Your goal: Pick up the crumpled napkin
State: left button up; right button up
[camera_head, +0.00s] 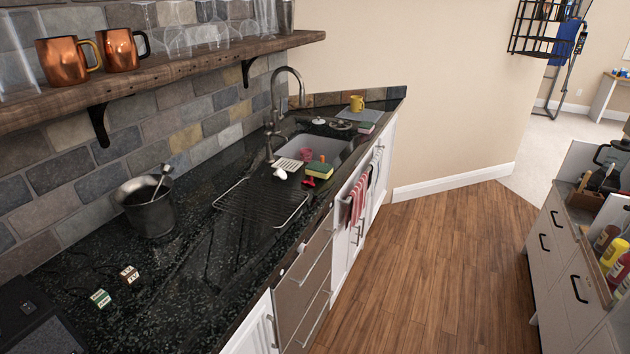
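A small white lump (281,174) lies on the black counter by the front left edge of the sink, just below a pale slotted tray. It may be the crumpled napkin, but it is too small to be sure. A pink item (306,154) sits in the sink (342,160); I cannot tell what it is. Neither of my grippers is in view.
A sponge (320,170) and a small red item (309,182) lie near the white lump. A wire rack (262,203) and a metal bucket (148,207) stand on the counter (190,275). A shelf (160,77) with copper mugs and glasses overhangs it. The wood floor (450,260) is clear.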

aim_at(278, 172)
jog(key=z, duration=0.85)
jog(key=i, duration=4)
jog(key=u, duration=4.85)
jog(key=i, duration=0.35)
jog(key=z, duration=0.15)
